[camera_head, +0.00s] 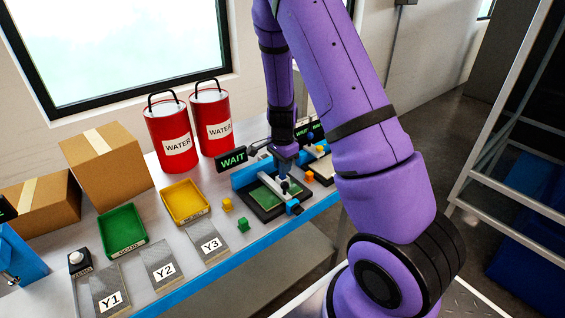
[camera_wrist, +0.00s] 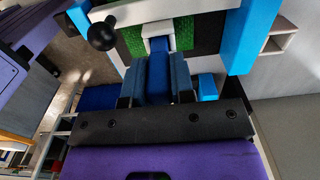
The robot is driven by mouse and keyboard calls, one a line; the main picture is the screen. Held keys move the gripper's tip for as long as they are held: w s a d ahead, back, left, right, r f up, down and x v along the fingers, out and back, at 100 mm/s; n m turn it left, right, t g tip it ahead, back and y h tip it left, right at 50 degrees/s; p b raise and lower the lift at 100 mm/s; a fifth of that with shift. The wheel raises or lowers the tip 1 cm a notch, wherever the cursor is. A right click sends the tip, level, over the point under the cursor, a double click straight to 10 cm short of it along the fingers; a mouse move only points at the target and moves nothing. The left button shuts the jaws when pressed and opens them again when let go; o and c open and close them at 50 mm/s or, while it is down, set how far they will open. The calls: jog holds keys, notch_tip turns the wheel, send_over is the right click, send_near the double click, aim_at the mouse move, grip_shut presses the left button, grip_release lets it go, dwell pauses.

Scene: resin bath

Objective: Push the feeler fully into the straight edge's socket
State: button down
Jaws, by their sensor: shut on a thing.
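In the wrist view, my gripper (camera_wrist: 158,75) is shut on a dark blue block, the feeler (camera_wrist: 158,58). The feeler's far end meets a white piece, the straight edge (camera_wrist: 158,29); how deep it sits in the socket is hidden. In the head view, my gripper (camera_head: 285,158) is low over the near fixture, where the pale straight edge (camera_head: 267,181) lies across a green plate (camera_head: 258,194) in a dark tray. The feeler cannot be made out clearly there.
A black ball knob (camera_wrist: 102,35) stands close to my gripper. A WAIT sign (camera_head: 232,159) stands behind the fixture. Red water cans (camera_head: 170,132) stand at the back. Bench space before the Y3 plate is narrow.

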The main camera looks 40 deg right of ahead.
jog(key=shift+f, duration=0.7)
dwell(0.8)
jog(key=c, duration=0.9)
grip_release()
jog(key=shift+r, duration=0.15)
notch_tip(320, 180, up, 11)
jog(key=shift+f, duration=0.2)
